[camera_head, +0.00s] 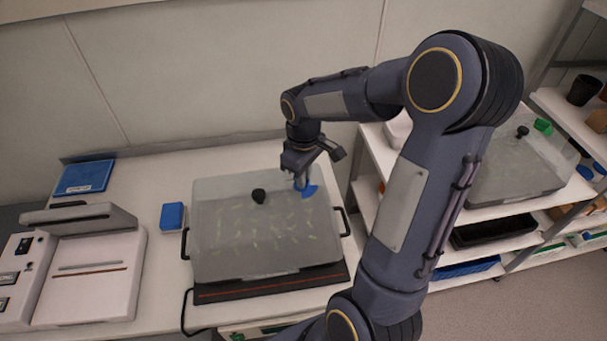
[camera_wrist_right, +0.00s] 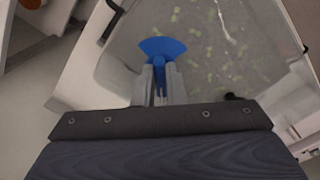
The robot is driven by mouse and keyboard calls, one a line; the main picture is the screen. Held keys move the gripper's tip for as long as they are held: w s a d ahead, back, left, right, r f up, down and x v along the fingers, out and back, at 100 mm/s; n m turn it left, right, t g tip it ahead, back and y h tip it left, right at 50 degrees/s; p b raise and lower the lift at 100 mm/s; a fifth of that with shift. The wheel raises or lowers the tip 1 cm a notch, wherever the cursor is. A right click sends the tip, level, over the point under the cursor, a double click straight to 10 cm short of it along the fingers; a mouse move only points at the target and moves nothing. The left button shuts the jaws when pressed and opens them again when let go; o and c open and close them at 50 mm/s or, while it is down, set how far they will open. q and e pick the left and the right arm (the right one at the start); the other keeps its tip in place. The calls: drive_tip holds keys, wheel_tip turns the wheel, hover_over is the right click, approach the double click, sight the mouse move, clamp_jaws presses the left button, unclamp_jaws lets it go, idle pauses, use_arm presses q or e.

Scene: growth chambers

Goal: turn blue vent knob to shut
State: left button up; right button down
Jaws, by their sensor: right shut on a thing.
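The blue vent knob (camera_head: 308,191) sits on the clear lid near the right back corner of the growth chamber (camera_head: 225,262). It also shows in the right wrist view (camera_wrist_right: 162,47), where its blue fan-shaped plate spreads beyond the fingertips. My right gripper (camera_head: 301,181) comes down on the knob from above. In the right wrist view its two fingers (camera_wrist_right: 161,80) are shut on the knob's grip, which they partly hide. A black lid knob (camera_head: 258,196) stands to the left on the same lid. My left gripper is not in view.
The chamber sits on a dark mat (camera_head: 270,285) on the white bench. A blue box (camera_head: 172,216) and a white device (camera_head: 90,280) stand to its left. A shelf at the right holds another lidded chamber (camera_head: 515,170). My right arm crosses the middle of the head view.

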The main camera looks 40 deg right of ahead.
drive_tip(key=c, duration=1.5)
unclamp_jaws()
wheel_tip(320, 180, up, 8)
drive_tip(key=shift+f, duration=0.2)
drive_tip(key=shift+r, duration=0.15)
